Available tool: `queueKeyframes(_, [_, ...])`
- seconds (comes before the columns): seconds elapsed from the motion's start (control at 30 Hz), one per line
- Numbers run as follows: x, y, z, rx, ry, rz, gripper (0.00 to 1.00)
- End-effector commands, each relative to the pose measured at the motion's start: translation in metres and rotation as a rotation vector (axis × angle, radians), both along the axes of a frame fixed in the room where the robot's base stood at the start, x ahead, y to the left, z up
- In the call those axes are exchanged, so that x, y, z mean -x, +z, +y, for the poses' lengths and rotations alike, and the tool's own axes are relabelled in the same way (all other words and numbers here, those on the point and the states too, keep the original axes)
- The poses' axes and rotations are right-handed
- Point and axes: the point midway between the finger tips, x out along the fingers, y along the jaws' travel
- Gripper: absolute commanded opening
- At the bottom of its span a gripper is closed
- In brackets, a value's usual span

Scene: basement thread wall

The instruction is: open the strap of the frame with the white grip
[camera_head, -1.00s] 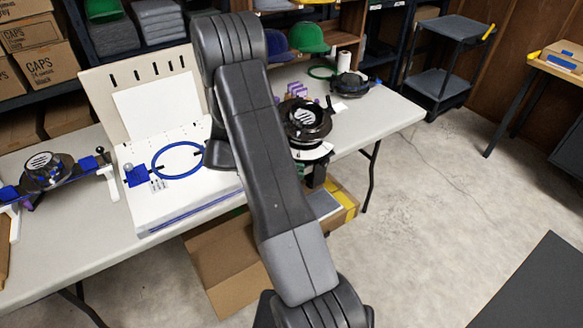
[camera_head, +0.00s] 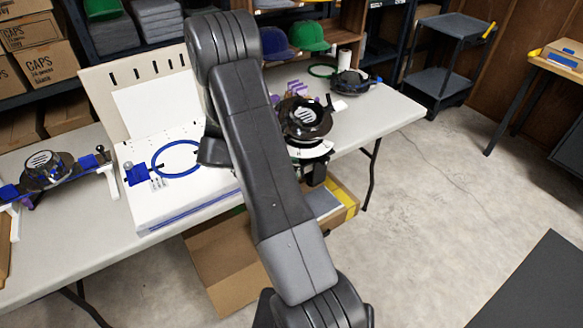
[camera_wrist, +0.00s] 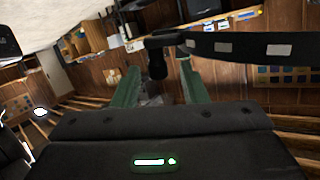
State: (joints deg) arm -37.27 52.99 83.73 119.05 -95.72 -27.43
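In the head view a dark round cap frame (camera_head: 304,118) with a pale label stands on the table, just right of my arm. A small white piece (camera_head: 340,105) shows beside it; I cannot tell whether it is its grip. In the wrist view a black strap (camera_wrist: 235,45) with pale grey patches runs across the upper right. A black knob-like end (camera_wrist: 157,62) hangs between the green fingers of my gripper (camera_wrist: 157,75). The fingers stand apart, and contact with the knob cannot be made out. My gripper cannot be made out clearly in the head view.
A second cap frame (camera_head: 45,170) with blue grips stands at the left. A white box (camera_head: 190,203) with a blue hoop (camera_head: 178,158) lies between. Another dark frame (camera_head: 350,82) stands farther back. Shelves with caps line the back.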

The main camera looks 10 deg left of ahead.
Motion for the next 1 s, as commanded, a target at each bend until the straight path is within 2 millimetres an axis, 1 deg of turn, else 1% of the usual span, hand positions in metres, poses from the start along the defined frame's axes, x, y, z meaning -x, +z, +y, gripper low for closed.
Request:
queueKeyframes(0.03, [0.002,0.002,0.010,-0.003,0.003,-0.002,0.39])
queueKeyframes(0.3, [0.014,0.018,0.071,-0.002,0.003,-0.004,0.39])
queueKeyframes(0.4, [0.017,0.023,0.089,-0.002,0.003,-0.002,0.39])
queueKeyframes(0.5, [0.019,0.027,0.102,-0.001,0.002,-0.002,0.39])
queueKeyframes(0.6, [0.021,0.029,0.111,-0.002,0.001,-0.001,0.39])
queueKeyframes(0.7, [0.022,0.031,0.116,-0.001,-0.001,0.000,0.39])
queueKeyframes(1.0, [0.022,0.031,0.116,-0.001,-0.001,0.000,0.39])
